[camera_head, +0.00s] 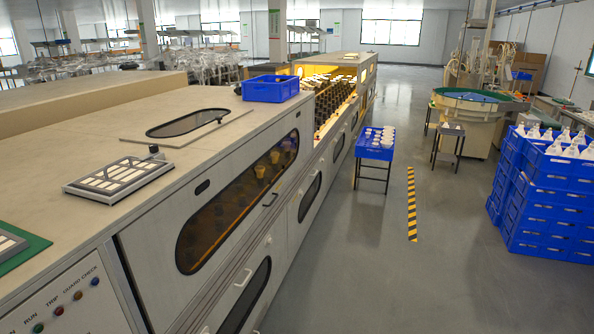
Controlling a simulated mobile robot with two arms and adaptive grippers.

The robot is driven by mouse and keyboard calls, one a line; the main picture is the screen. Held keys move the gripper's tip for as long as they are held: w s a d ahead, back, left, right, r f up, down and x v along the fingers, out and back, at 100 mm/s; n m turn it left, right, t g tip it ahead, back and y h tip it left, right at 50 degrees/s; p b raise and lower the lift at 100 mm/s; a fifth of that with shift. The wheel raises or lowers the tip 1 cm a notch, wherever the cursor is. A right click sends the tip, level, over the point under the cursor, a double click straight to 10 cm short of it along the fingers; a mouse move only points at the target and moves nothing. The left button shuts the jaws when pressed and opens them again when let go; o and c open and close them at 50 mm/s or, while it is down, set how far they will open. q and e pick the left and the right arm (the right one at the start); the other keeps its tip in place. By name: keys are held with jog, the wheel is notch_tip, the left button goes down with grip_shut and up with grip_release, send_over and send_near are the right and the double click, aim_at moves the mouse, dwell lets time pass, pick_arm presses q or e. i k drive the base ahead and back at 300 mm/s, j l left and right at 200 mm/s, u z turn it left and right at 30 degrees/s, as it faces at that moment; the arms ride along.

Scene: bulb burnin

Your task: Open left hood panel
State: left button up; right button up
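The nearest hood panel (155,240) on the long beige machine is a pale front panel with a long dark amber window (215,220). It appears shut, flush with the machine's side. Several yellow and dark shapes show dimly through the window. Farther along, a section stands open, with rows of bulbs (335,101) in warm light. Neither of my grippers is in view.
On the machine top are a flat plate with an oval window (130,133), a grey slatted unit (118,179) and a blue crate (270,89). A blue crate of white parts (374,152) stands on a stand; stacked blue crates (545,225) are at right. The grey aisle floor (370,275) is clear.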

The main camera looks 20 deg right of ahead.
aim_at(150, 244)
jog(key=z, duration=0.5)
jog(key=i+l+u, duration=0.15)
jog(key=i+l, duration=0.85)
jog(key=l, duration=0.15)
